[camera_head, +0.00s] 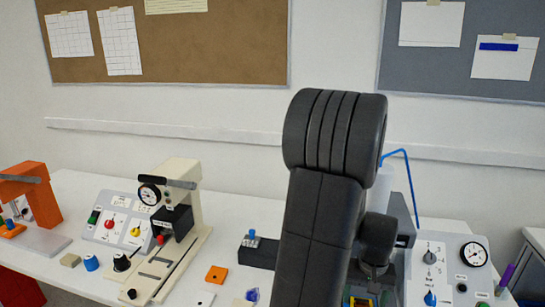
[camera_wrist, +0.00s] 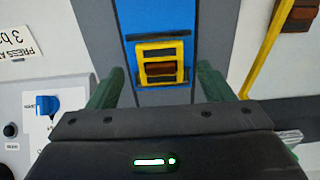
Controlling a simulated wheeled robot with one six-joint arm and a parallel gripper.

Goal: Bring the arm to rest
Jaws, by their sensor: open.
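My gripper (camera_wrist: 159,70) shows in the wrist view with its two green fingers apart. Between and beyond the fingertips is a yellow frame (camera_wrist: 163,45) with a dark reddish-brown insert, on a blue strip (camera_wrist: 130,15). I see nothing held. A blue rotary knob (camera_wrist: 45,101) sits on a white panel left of the gripper, apart from it. In the head view, the grey control panel (camera_head: 450,250) at the right has a dark rotary knob (camera_head: 430,257) and a blue knob (camera_head: 430,298). My arm hides the panel's left side and the gripper's fingers there.
A cream press (camera_head: 185,215) and a sloped panel (camera_head: 110,225) with coloured knobs stand on the white table left of my arm. An orange fixture (camera_head: 38,195) is at far left. A blue hose (camera_head: 405,165) rises just right of my arm. Small blocks lie on the table.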

